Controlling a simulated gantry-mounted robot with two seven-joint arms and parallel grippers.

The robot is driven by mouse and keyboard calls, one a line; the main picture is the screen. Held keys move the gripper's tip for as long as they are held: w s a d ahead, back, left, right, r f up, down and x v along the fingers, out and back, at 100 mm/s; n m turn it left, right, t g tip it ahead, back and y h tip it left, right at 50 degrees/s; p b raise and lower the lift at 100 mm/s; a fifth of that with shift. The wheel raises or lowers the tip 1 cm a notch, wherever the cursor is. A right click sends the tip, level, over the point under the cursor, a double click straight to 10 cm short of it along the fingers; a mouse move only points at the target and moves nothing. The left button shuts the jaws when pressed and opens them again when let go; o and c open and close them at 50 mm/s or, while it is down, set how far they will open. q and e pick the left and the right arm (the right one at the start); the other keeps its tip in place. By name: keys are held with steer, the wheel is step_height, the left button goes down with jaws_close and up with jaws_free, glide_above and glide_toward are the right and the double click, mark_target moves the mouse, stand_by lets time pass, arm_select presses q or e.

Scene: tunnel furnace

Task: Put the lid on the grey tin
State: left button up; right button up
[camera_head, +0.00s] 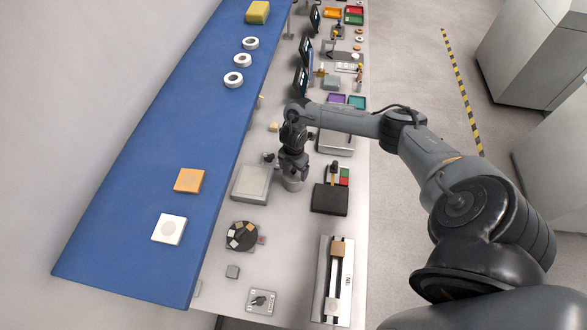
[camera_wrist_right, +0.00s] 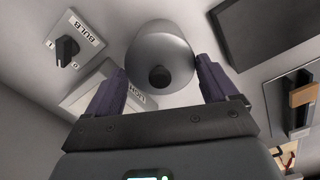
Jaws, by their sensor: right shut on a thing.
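My right gripper (camera_head: 293,160) is over the bench and points down. In the right wrist view its two fingers (camera_wrist_right: 160,82) are shut on the sides of a round grey lid (camera_wrist_right: 165,45) with a dark knob. In the head view a light grey cylinder, which looks like the grey tin (camera_head: 292,184), shows just below the gripper. The gripper hides its top, and I cannot tell whether the lid touches it. My left gripper is not in view.
A grey box (camera_head: 251,183) lies left of the cylinder and a black box (camera_head: 330,198) lies right of it. A dark round dial (camera_head: 242,236), a knob panel (camera_head: 262,301) and a slide rail (camera_head: 333,280) are nearer. A blue belt (camera_head: 150,150) runs along the left.

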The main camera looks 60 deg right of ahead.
stand_by(0.3)
steer(key=o, duration=0.8)
steer(key=shift+r+p, duration=3.45)
steer(key=shift+r, duration=0.05)
steer(key=shift+c, duration=0.3)
